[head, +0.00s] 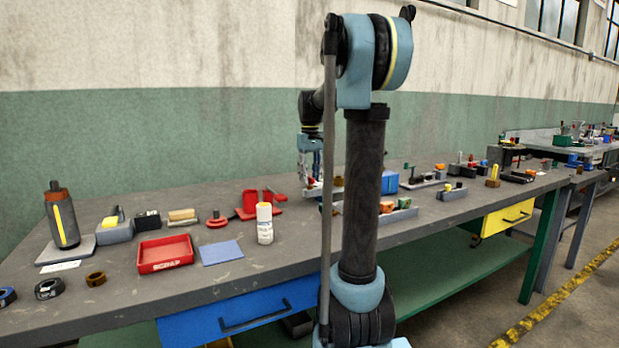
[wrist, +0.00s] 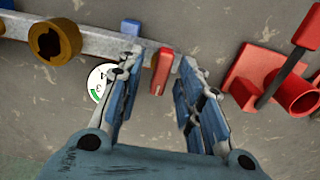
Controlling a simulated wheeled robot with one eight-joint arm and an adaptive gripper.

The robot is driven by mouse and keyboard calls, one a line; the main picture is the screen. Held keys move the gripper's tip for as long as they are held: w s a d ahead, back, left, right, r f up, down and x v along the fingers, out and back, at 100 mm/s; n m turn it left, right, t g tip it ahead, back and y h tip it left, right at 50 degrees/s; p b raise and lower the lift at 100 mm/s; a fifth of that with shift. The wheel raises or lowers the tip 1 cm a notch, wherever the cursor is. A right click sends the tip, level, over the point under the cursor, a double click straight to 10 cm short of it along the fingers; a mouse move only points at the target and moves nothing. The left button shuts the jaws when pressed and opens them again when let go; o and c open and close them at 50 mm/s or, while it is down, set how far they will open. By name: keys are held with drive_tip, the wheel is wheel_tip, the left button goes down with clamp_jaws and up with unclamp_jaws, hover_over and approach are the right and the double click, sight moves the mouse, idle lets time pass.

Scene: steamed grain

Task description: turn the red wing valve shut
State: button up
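The red wing valve (wrist: 161,72) shows in the wrist view as a narrow red handle on a grey pipe bar (wrist: 98,42). The handle lies crosswise to the bar. My gripper (wrist: 162,60) is open, one finger on each side of the handle, with a visible gap on both sides. In the head view my gripper (head: 312,165) is low over the back of the workbench, partly behind my arm. I cannot make out the valve in the head view.
In the wrist view a round gauge (wrist: 100,84) sits beside the left finger. A brown ring-shaped fitting (wrist: 55,42) and a blue handle (wrist: 130,27) are on the bar. A red block with a cylinder (wrist: 290,92) lies right. The workbench (head: 215,285) carries many small items.

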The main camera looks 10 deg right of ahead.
sight(310, 177)
wheel_tip(310, 177, up, 12)
idle(0.6)
drive_tip(key=shift+f, duration=0.1)
